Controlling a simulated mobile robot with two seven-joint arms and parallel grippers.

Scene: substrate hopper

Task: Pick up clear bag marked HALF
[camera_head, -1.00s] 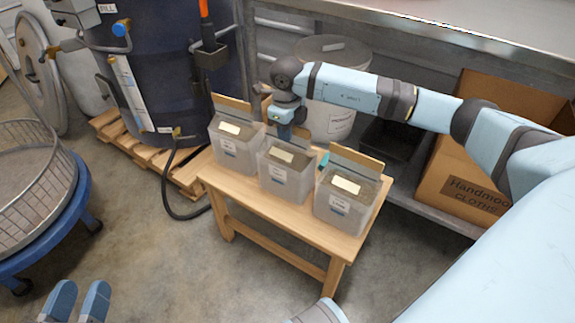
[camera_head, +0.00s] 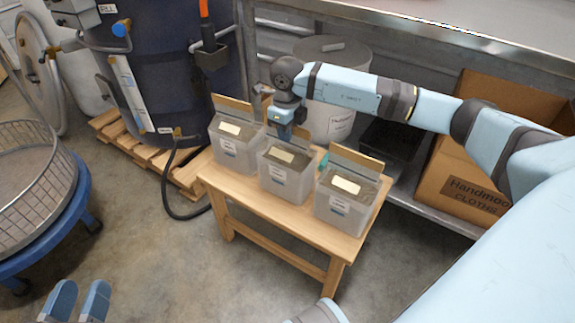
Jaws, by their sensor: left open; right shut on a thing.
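Three clear bags filled with brown material stand upright in a row on a small wooden table. They are the left bag (camera_head: 236,157), the middle bag (camera_head: 284,181) and the right bag (camera_head: 340,211). Each has a pale label on top and one on the front; the print is too small to read, so I cannot tell which is marked HALF. My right gripper (camera_head: 284,134) points down and is shut on the top back edge of the middle bag, hiding part of it. My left gripper (camera_head: 78,301) is open and empty at the lower left, far from the bags.
The wooden table (camera_head: 288,222) has a bare strip in front of the bags. A white bucket (camera_head: 335,112) and a cardboard box (camera_head: 465,190) stand behind it. A dark tank (camera_head: 165,75) on a pallet is at left, with a wire basket (camera_head: 30,180) on a blue stand.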

